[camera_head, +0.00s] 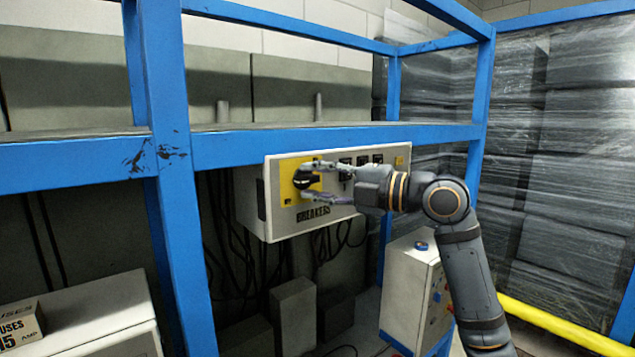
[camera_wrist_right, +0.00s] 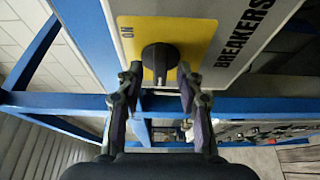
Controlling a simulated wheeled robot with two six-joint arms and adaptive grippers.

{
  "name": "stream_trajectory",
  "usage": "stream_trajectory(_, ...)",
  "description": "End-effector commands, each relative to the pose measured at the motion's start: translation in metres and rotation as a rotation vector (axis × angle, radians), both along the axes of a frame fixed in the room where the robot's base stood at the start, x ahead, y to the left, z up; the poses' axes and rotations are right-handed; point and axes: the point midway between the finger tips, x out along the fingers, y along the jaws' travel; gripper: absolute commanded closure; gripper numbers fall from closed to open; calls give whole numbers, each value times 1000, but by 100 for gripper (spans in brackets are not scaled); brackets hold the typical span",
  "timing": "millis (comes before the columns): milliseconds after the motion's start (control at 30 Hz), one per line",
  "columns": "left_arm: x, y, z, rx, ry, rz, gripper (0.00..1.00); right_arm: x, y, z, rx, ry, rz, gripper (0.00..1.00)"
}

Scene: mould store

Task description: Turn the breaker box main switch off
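The breaker box (camera_head: 285,228) is a pale grey case marked BREAKERS, mounted under the blue rack's beam. Its main switch is a round black knob (camera_head: 302,179) on a yellow plate (camera_head: 287,168). In the right wrist view the knob (camera_wrist_right: 160,57) shows close up, with ON printed on the yellow plate (camera_wrist_right: 205,35) to its left. My right gripper (camera_head: 312,181) is open in front of the plate. In the wrist view its fingertips (camera_wrist_right: 159,75) lie one on each side of the knob, with gaps; whether they reach around it is unclear. My left gripper is out of view.
A blue rack post (camera_head: 172,200) and beam (camera_head: 230,147) stand close to the box. Smaller black switches (camera_head: 362,160) sit right of the knob. A white control cabinet (camera_head: 408,290) is below right. Cables hang beneath the box. Wrapped stacks (camera_head: 570,150) fill the right.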

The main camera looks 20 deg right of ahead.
Motion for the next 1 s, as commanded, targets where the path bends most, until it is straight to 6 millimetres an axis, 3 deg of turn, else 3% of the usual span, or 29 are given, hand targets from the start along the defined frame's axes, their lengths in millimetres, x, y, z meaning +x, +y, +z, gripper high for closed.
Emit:
stream_trajectory(167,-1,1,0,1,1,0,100,-5,-7,-1,-4,0,-4,63)
stream_trajectory(600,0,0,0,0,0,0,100,-45,-45,-2,-7,0,-5,63)
stream_trajectory(1000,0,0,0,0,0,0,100,-54,-51,0,1,1,-1,63)
